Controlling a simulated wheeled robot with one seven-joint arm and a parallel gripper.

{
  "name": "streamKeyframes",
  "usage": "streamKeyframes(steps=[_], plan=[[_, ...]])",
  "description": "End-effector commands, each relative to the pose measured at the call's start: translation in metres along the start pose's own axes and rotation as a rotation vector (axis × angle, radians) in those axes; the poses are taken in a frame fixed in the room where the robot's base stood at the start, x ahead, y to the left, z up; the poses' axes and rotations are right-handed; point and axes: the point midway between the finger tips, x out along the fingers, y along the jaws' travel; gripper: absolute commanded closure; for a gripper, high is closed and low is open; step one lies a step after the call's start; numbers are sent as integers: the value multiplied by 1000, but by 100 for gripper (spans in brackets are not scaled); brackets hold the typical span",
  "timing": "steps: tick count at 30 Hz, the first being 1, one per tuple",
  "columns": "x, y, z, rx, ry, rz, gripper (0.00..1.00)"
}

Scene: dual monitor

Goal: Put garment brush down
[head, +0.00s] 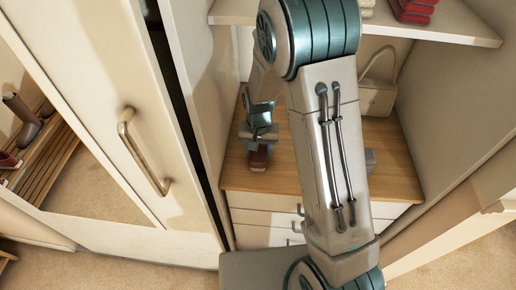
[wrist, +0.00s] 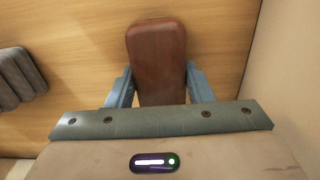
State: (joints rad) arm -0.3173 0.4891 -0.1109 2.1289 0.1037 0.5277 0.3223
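The garment brush (wrist: 158,55) has a reddish-brown, rounded wooden back. In the wrist view it lies between the two blue-grey fingers of my gripper (wrist: 160,90), which sit close against its sides. In the head view my gripper (head: 262,133) points down over the wooden top (head: 285,165) of a drawer unit inside the wardrobe, with the brush (head: 258,158) showing below it. The brush is low over the left part of this top; I cannot tell whether it touches the wood. Its underside is hidden.
A beige bag (head: 378,95) stands at the back right of the wooden top. A dark grey ribbed thing (wrist: 18,76) lies at the left in the wrist view. A shelf (head: 440,22) with folded red cloth (head: 412,10) is above. A wardrobe door (head: 95,90) is at left.

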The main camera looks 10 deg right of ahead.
Motion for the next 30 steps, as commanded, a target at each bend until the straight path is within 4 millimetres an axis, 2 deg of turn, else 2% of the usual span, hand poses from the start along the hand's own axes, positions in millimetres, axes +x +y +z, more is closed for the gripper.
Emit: streamKeyframes(steps=[1, 2, 3, 11, 15, 20, 27, 30], plan=[[0, 0, 0, 0, 0, 0, 42], [0, 0, 0, 0, 0, 0, 34], [0, 0, 0, 0, 0, 0, 31], [-1, 0, 0, 0, 0, 0, 31], [-9, 0, 0, -1, 2, -1, 31], [-36, -1, -1, -2, 5, -2, 31], [-88, -1, -1, -1, 5, -3, 31], [-104, 0, -1, -1, 3, -2, 31]])
